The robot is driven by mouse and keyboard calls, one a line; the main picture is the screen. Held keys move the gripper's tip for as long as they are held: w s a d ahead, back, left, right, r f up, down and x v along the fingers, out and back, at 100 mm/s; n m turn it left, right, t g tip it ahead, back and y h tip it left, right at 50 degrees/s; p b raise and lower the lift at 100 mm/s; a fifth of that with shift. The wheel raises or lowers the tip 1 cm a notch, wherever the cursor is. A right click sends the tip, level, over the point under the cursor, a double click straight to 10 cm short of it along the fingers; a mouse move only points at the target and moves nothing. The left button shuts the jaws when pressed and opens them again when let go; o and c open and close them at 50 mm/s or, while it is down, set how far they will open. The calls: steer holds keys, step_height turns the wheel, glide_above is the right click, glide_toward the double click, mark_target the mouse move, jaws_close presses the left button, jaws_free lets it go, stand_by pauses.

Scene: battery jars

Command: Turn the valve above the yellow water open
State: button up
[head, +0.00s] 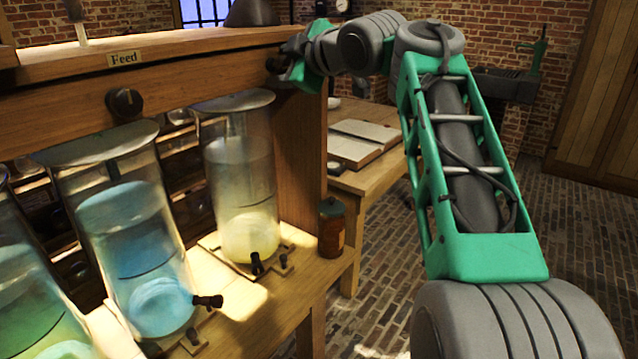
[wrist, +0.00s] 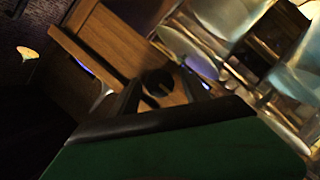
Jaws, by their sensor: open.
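The jar of yellow water (head: 241,185) stands on the bench in the head view, with a black tap at its foot. My gripper (head: 279,66) is open at the right end of the wooden beam, above and right of this jar. No valve knob shows on the beam directly above the yellow jar; my gripper may hide it. Another black knob (head: 124,102) sits on the beam above the blue jar (head: 135,250). The wrist view shows a dark round knob (wrist: 158,83) on wood just beyond my gripper; I cannot tell which knob it is, nor whether it is touched.
A greenish jar (head: 35,305) stands at the far left. A label reading Feed (head: 124,58) is on the beam (head: 190,55). A brown bottle (head: 332,228) stands at the bench's right end. The brick floor at right is clear.

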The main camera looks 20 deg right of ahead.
steer(key=m+g+p, duration=0.1)
steer(key=p, duration=0.3)
steer(key=r+m+y+p, duration=0.1)
steer(key=m+p, duration=0.1)
steer(key=p, duration=0.3)
steer(key=shift+d+r+m+g, duration=0.1)
steer(key=shift+r+m+g, duration=0.05)
steer(key=shift+m+g, duration=0.2)
steer(key=m+g+y+p, duration=0.2)
steer(key=m+p, duration=0.1)
steer(key=p, duration=0.8)
steer(key=shift+w+d+m+p, duration=0.1)
steer(key=shift+m+p, duration=0.2)
steer(key=shift+m, duration=0.05)
steer(key=s+f+b+v, duration=0.1)
steer(key=f+b+v, duration=0.15)
steer(key=v, duration=0.45)
steer(key=s+a+f+m+g+h+b, duration=0.25)
steer(key=a+f, duration=0.25)
steer(key=f, duration=0.6)
steer(key=s+d+f+m+g+h+b, duration=0.1)
steer(key=s+f+m+g+h, duration=0.3)
steer(key=s+f, duration=1.5)
steer(key=shift+s+f+g+h, duration=0.4)
steer(key=shift+s+g+h, duration=0.15)
steer(key=shift+s, duration=0.15)
steer(key=shift+d, duration=0.1)
